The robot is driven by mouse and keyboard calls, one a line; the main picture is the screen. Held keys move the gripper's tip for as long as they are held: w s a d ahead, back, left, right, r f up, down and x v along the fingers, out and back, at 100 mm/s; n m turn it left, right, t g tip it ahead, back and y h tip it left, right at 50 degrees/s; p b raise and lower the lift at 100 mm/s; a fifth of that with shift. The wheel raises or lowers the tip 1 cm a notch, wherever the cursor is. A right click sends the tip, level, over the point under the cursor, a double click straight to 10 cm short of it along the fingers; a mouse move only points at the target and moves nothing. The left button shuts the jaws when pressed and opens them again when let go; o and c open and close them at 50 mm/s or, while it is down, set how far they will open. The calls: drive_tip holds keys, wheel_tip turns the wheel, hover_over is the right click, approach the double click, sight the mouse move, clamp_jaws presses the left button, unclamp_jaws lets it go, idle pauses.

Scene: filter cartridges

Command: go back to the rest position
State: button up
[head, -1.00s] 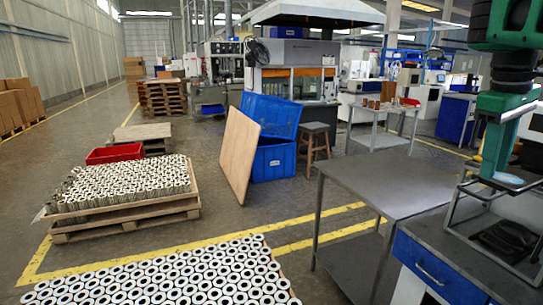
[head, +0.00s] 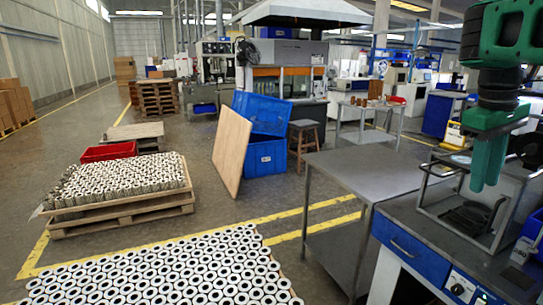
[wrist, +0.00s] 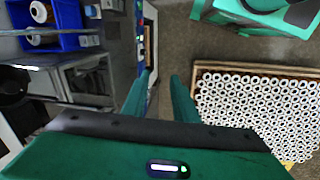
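My gripper (head: 482,182) hangs pointing down at the right of the head view, above the workbench (head: 420,205) with the blue drawer. In the wrist view, my gripper's two green fingers (wrist: 162,82) stand apart with nothing between them. White ring-ended filter cartridges (head: 165,272) stand in packed rows at the bottom of the head view. More cartridges (head: 118,178) fill a wooden pallet behind them. In the wrist view, packed cartridges (wrist: 258,108) lie at the right, away from the fingers.
A metal frame fixture (head: 440,200) stands on the workbench below my gripper. A blue bin (head: 534,232) is at the right edge; a blue bin (wrist: 68,14) with white-ended pieces shows in the wrist view. A bare steel table (head: 375,170) stands left of the workbench.

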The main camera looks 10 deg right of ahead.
drive_tip(key=s+a+f+m+y, duration=0.1)
drive_tip(key=s+a+f+m, duration=0.3)
drive_tip(key=f, duration=0.6)
drive_tip(key=s+a+f+m+y, duration=0.1)
drive_tip(key=s+a+f+m, duration=0.2)
drive_tip(key=s+a+f, duration=0.3)
drive_tip(key=s+f, duration=0.3)
drive_tip(key=f, duration=0.2)
drive_tip(key=shift+s+a+m, duration=0.15)
drive_tip(key=shift+s+m, duration=0.05)
drive_tip(key=shift+m, duration=0.2)
drive_tip(key=shift+r, duration=0.1)
drive_tip(key=shift+w+f, duration=0.25)
drive_tip(key=shift+w, duration=0.35)
